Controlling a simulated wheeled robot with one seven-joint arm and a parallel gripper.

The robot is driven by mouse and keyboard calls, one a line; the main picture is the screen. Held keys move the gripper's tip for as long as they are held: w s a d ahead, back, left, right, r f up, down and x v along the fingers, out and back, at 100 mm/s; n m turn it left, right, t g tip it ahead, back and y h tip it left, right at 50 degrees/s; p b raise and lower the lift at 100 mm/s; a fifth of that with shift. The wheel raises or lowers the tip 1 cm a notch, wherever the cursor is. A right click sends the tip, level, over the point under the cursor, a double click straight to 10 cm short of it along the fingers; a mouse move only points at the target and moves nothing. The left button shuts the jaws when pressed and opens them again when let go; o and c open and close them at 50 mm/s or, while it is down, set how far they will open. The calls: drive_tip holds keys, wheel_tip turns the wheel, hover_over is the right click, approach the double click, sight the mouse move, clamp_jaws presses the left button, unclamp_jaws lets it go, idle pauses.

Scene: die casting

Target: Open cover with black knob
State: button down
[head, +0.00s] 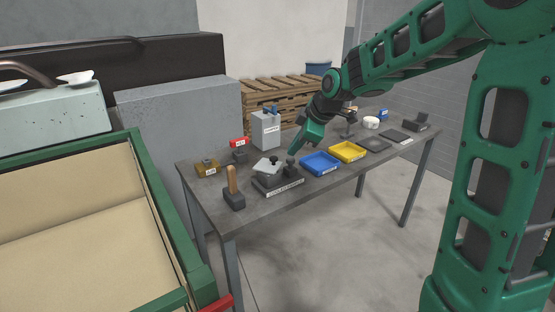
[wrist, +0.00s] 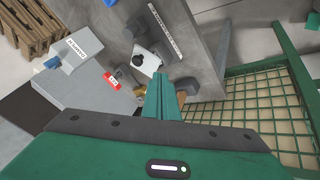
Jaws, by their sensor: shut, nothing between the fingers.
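The cover (head: 264,167) is a light grey plate with a black knob (head: 273,160) on top. It lies tilted on the left part of a dark labelled tray (head: 283,187) on the table. In the wrist view the cover (wrist: 149,65) shows just beyond my fingers, with the dark knob (wrist: 137,60) on it. My gripper (head: 297,148) hangs above the table, behind and to the right of the cover, apart from it. In the wrist view its green fingers (wrist: 166,78) are together and empty.
A dark block (head: 291,168) stands beside the cover on the tray. A wooden-handled tool (head: 232,184), a red labelled block (head: 239,142), a grey box (head: 265,130), a blue bin (head: 320,163) and a yellow bin (head: 347,152) surround it. A green-framed container (head: 80,220) stands left.

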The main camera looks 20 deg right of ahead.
drive_tip(key=shift+n, duration=0.4)
drive_tip(key=w+a+f, duration=0.1)
drive_tip(key=w+f, duration=0.2)
drive_tip(key=w+a+f, duration=0.1)
drive_tip(key=w+f, duration=0.1)
drive_tip(key=w+a+f, duration=0.1)
drive_tip(key=w+f, duration=0.2)
drive_tip(key=shift+w+f, duration=0.35)
drive_tip(key=shift+w+d+f, duration=0.1)
drive_tip(key=shift+w+d, duration=0.1)
drive_tip(key=shift+w, duration=0.5)
